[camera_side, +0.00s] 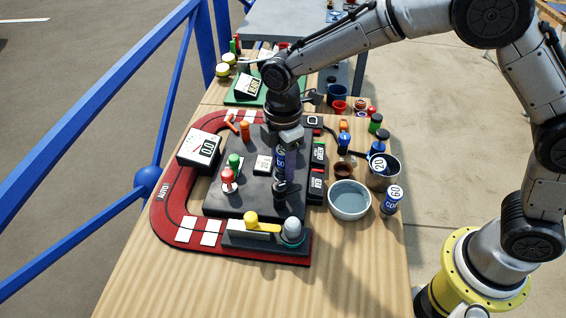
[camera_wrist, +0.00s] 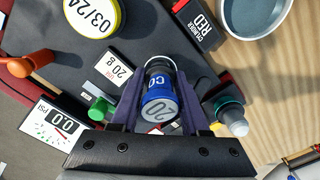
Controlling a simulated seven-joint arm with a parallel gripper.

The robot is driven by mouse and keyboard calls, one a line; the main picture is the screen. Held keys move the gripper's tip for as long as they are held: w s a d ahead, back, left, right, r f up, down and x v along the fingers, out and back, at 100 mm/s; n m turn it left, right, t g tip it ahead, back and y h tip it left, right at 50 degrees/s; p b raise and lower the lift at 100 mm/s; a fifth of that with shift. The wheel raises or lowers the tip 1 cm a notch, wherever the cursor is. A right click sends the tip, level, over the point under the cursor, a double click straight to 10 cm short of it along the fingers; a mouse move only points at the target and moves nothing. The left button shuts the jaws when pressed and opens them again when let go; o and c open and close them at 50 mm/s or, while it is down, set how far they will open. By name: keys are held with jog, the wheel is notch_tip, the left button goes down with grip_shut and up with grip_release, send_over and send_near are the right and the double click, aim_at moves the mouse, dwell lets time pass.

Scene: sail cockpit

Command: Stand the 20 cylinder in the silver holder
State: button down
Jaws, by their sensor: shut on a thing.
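My gripper (camera_wrist: 160,88) is shut on the blue 20 cylinder (camera_wrist: 160,108), whose pale end marked 20 faces the wrist camera. In the side view the cylinder (camera_side: 280,158) is partly covered by my gripper (camera_side: 289,148), above the dark panel. A pale curved rim (camera_wrist: 178,63) shows around the cylinder's far end in the wrist view; this looks like the silver holder. A short dark upright part (camera_side: 287,193) stands just below the cylinder in the side view. I cannot tell whether the cylinder is inside the rim or above it.
Red and green knobs (camera_side: 229,183) and a 0.0 gauge (camera_side: 199,149) are on the left. Bare wood lies in front.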

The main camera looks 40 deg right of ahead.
aim_at(283, 153)
jog(key=shift+r, duration=0.5)
dwell(0.5)
jog(key=shift+f, duration=0.8)
jog(key=c, duration=0.7)
grip_release()
jog(key=shift+c, duration=0.2)
jog(key=shift+o, duration=0.3)
jog(key=shift+s+f, duration=0.1)
jog(key=shift+f, duration=0.1)
jog(key=shift+r, duration=5.75)
jog(key=shift+d, duration=0.1)
